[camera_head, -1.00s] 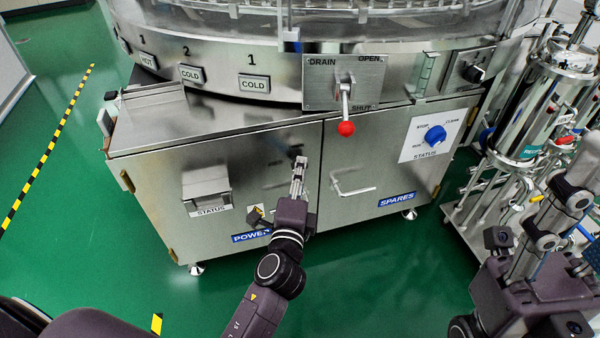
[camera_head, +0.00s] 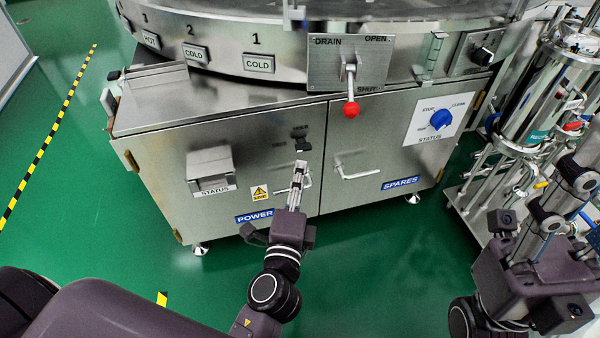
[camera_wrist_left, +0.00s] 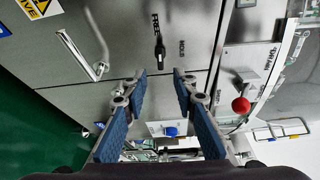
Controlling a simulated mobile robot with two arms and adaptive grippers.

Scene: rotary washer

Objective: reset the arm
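My left gripper (camera_head: 299,168) is in front of the steel cabinet (camera_head: 240,150), just below a small black rotary switch (camera_head: 304,144). In the left wrist view the left gripper (camera_wrist_left: 160,76) has its blue-padded fingers apart with nothing between them. The black switch (camera_wrist_left: 159,47) shows there beyond the fingertips, apart from them. My right arm and gripper (camera_head: 560,205) are at the lower right of the head view, partly cut off by the edge. Its finger spacing is not clear.
A red-knobbed drain lever (camera_head: 351,108) and a blue status knob (camera_head: 440,119) stick out from the washer. Door handles (camera_head: 357,170) also protrude. A steel filter stand (camera_head: 535,115) crowds the right side. Green floor (camera_head: 80,190) is open at left.

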